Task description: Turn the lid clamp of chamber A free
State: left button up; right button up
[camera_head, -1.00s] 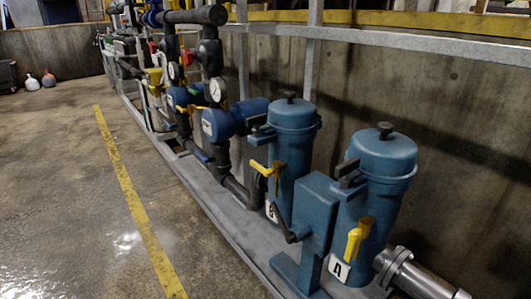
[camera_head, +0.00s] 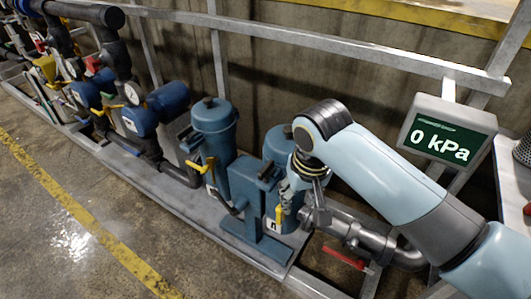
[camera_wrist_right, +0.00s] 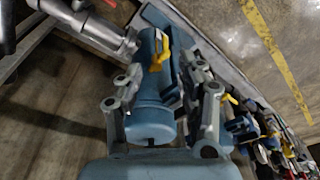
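Chamber A (camera_head: 277,150) is a blue upright cylinder, partly hidden behind my right arm in the head view. The dark lid clamp (camera_head: 266,170) sits at its left side, below the lid rim. A yellow handle (camera_head: 278,214) is lower on its front. My right gripper (camera_head: 301,192) is in front of the chamber. In the right wrist view the gripper (camera_wrist_right: 160,105) is open, with its fingers to either side of chamber A (camera_wrist_right: 150,92) in the picture. I cannot tell whether a finger touches the clamp. My left gripper is not in view.
Chamber B (camera_head: 213,130) stands to the left of chamber A, with blue pumps and dark pipes beyond. A display (camera_head: 446,138) reads 0 kPa at the right. A metal rail (camera_head: 340,45) runs behind. A red handle (camera_head: 344,258) is low at the right. The floor left is clear.

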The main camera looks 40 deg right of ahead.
aim_at(266, 166)
jog(key=w+r+m, duration=0.2)
jog(key=w, duration=0.2)
jog(key=w+d+r+m+g+p, duration=0.1)
jog(key=w+r+m, duration=0.1)
jog(key=w, duration=0.3)
jog(key=w+r+m, duration=0.2)
jog(key=w+m, duration=0.2)
jog(key=w, duration=0.1)
jog(key=shift+d+r+g+y+p, duration=0.25)
jog(key=shift+d+g+y+p, duration=0.05)
jog(key=shift+g+y, duration=0.1)
jog(key=shift+f, duration=0.15)
notch_tip(266, 166, down, 10)
jog(key=shift+f+b, duration=0.15)
jog(key=shift+b, duration=0.45)
grip_shut()
